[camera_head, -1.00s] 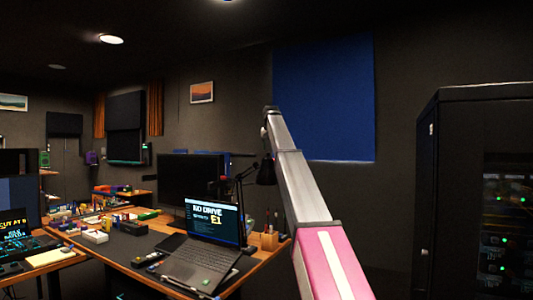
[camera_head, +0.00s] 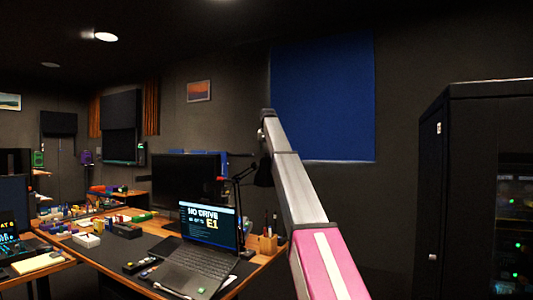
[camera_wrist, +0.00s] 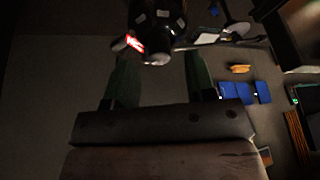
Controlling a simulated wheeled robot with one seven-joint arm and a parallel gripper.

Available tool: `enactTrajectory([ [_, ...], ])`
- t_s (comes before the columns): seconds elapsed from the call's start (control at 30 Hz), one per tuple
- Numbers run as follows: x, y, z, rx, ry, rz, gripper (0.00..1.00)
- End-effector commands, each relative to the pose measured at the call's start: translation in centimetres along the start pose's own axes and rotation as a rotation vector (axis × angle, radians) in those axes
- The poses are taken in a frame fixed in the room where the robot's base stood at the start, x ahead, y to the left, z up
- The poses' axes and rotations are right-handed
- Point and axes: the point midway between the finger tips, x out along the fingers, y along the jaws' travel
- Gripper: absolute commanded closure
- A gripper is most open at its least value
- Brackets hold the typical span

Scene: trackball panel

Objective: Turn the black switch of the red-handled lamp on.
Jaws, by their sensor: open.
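A black desk lamp with a small red part on its arm (camera_head: 243,173) stands behind the laptop. Its dark shade (camera_head: 263,173) is close beside my raised arm and partly hidden by it. The switch cannot be made out in the head view. In the wrist view my gripper (camera_wrist: 159,58) shows two dark green fingers set wide apart, with nothing between them. A dark body (camera_wrist: 157,22) with a bright red-and-white piece (camera_wrist: 134,43), likely the lamp, is at the top, beyond the fingertips. I cannot tell the exact gap or whether its switch shows.
The desk holds an open laptop (camera_head: 208,225), a monitor (camera_head: 184,185), a wooden pen holder (camera_head: 267,243) and several small items. A black rack (camera_head: 470,180) stands at the right. A blue panel (camera_head: 322,105) hangs on the wall behind my arm.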

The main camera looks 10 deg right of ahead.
Motion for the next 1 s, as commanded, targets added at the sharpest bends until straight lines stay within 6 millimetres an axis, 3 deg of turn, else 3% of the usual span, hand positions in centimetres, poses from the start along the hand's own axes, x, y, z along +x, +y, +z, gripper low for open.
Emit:
enactTrajectory([
  [0.13, 1.7, 0.0, 0.0, 0.0, 0.0, 0.0, 0.5],
  [0.43, 2.1, 0.0, 0.0, 0.0, 0.001, 0.0, 0.5],
  [0.47, 2.1, 0.0, 0.0, 0.0, 0.001, 0.0, 0.53],
  [0.6, 2.1, 0.0, 0.0, 0.0, 0.001, 0.0, 0.98],
  [1.0, 2.1, 0.0, 0.0, -0.044, 0.0, -0.012, 0.99],
])
